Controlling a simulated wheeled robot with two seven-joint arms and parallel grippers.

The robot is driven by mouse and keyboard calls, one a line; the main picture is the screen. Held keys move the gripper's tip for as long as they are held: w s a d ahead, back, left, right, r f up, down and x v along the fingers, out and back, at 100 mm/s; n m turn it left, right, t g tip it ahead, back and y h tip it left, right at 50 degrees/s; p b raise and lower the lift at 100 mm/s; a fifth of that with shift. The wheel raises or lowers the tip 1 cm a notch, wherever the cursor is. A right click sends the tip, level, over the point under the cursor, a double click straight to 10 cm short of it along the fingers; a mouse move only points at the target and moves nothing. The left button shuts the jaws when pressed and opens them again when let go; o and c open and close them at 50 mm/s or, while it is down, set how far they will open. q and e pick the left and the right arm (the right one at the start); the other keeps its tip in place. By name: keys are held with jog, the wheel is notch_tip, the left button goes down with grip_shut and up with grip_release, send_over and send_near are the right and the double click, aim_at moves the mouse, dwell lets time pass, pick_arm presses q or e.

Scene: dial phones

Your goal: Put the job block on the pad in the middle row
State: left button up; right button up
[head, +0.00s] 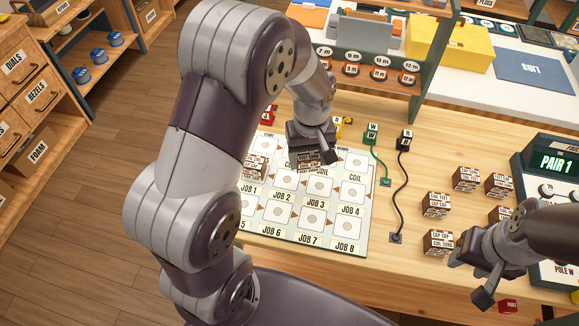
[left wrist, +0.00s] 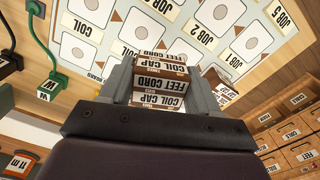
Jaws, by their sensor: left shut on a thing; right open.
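My left gripper (head: 312,156) is shut on a brown and white job block (head: 309,167), held over the upper part of the pad board (head: 308,236). In the left wrist view the held block (left wrist: 160,80) shows the words FEET CORD and COIL CAP between the fingers. The board has a top row with START and COIL, a middle row JOB 1 to JOB 4, and a front row ending in JOB 8. My right gripper (head: 479,280) is open and empty at the lower right.
Several similar blocks (head: 436,205) stand on the table right of the board. Green (head: 385,182) and black (head: 397,238) corded plugs lie between. A PAIR 1 display unit (head: 555,163) is at the right edge. A shelf post (head: 432,62) stands behind.

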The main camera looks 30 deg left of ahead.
pick_arm(q)
jog(key=a+f, duration=0.2)
jog(key=a, duration=0.1)
jog(key=s+a+f, duration=0.1)
jog(key=shift+a+f, duration=0.15)
jog(key=shift+a, duration=0.2)
jog(key=f, duration=0.3)
jog(key=shift+s+f, duration=0.2)
jog(key=shift+f, duration=0.15)
jog(key=shift+w+f, duration=0.15)
jog(key=shift+f, duration=0.1)
jog(key=o, duration=1.1)
notch_tip(320, 180, up, 12)
jog(key=s+d+m, duration=0.1)
jog(key=s+m, duration=0.1)
jog(key=s+d+m+t, duration=0.1)
jog(key=s+d+m, duration=0.1)
jog(key=s+m, duration=0.1)
jog(key=s+d+f+m, duration=0.1)
jog(key=s+d+m, duration=0.1)
jog(key=s, duration=0.1)
jog(key=shift+s+p, duration=0.25)
jog(key=shift+p, duration=0.05)
